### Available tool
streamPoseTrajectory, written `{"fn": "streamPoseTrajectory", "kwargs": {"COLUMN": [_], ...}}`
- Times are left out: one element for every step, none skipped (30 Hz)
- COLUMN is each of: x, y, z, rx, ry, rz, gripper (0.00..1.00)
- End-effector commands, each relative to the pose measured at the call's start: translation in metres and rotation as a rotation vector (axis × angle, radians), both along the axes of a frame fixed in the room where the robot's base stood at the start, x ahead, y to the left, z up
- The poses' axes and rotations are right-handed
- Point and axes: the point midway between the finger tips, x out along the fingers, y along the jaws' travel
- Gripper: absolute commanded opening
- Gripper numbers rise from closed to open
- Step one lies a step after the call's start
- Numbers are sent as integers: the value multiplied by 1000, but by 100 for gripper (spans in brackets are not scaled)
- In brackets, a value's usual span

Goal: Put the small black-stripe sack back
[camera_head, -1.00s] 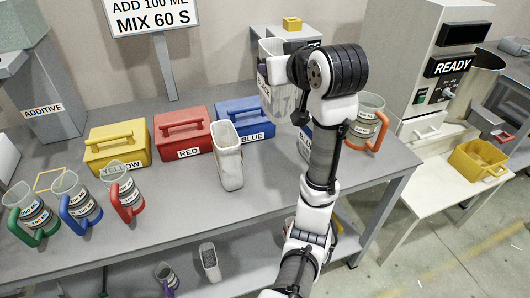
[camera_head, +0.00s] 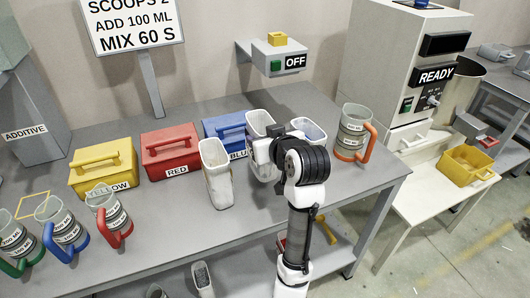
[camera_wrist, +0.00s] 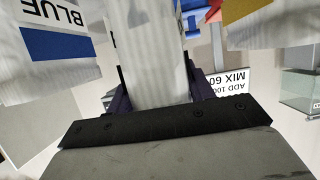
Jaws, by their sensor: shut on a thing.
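A whitish, open-topped sack (camera_head: 260,122) is in my gripper (camera_head: 258,148) at the middle back of the bench, in front of the blue box. In the wrist view the pale sack (camera_wrist: 152,60) fills the space between my two dark fingers, and my gripper (camera_wrist: 158,92) is shut on it. Its stripe does not show clearly. It is in line between a white sack (camera_head: 217,178) on the left and a blue-marked sack (camera_head: 308,130) on the right.
Yellow (camera_head: 103,168), red (camera_head: 168,153) and blue (camera_head: 226,128) lidded boxes stand along the back. An orange-handled jug (camera_head: 353,135) stands at the right. A wall switch box (camera_head: 280,55) reads OFF. The front middle of the bench (camera_head: 165,215) is clear.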

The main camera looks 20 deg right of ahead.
Motion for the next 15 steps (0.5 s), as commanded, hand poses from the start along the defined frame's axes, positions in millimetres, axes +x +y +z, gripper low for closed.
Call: {"fn": "streamPoseTrajectory", "kwargs": {"x": [0, 0, 0, 0, 0, 0, 0, 0, 0, 0, 0, 0, 0, 0, 0], "y": [0, 0, 0, 0, 0, 0, 0, 0, 0, 0, 0, 0, 0, 0, 0], "z": [-5, -7, -9, -11, -13, -17, -22, -27, -33, -37, -40, -44, -46, -48, -48], "rx": [2, 1, 1, 1, 1, 1, 2, 3, 3, 3, 2, 3, 2, 1, 0], "ry": [1, 1, 0, 0, -1, 0, 2, 3, 3, 3, 2, 1, 1, 1, 0], "rz": [-1, -2, -1, -1, -1, -1, -1, -1, 0, 0, 0, -1, -1, 0, -1], "gripper": [19, 19, 19, 19, 19, 19, 19, 19, 19, 19, 19, 19, 19, 19, 19]}}
